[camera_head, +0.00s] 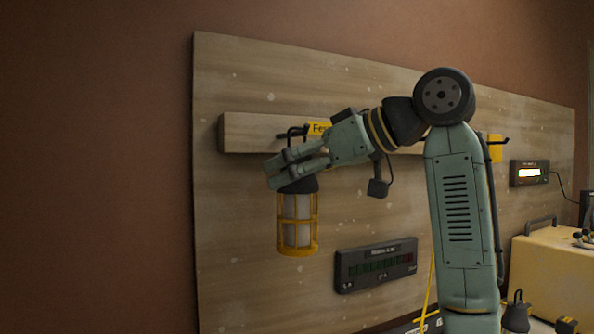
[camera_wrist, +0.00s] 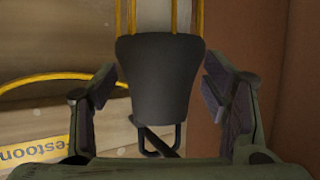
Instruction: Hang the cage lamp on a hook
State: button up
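The cage lamp (camera_head: 297,236) hangs upright in front of the board, with a yellow cage, pale tube and black cap. Its black cap (camera_wrist: 160,78) fills the middle of the wrist view, its loop (camera_wrist: 179,138) below. A dark hook (camera_head: 281,137) sticks out from the rail at the yellow label; the loop appears to be around it, and a dark bar crosses the loop in the wrist view. My gripper (camera_head: 296,170) is at the cap. In the wrist view its fingers (camera_wrist: 161,90) stand apart either side of the cap, with narrow gaps; contact is hard to judge.
The wooden rail (camera_head: 250,133) is fixed to a large board (camera_head: 230,230). A yellow "Festoon" label (camera_wrist: 35,156) is beside the hook. A dark panel (camera_head: 375,265) is right of the lamp, and a yellow case (camera_head: 550,268) stands far right. Left of the lamp is clear.

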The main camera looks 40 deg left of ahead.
jog(key=shift+o, duration=0.6)
jog(key=v, duration=1.2)
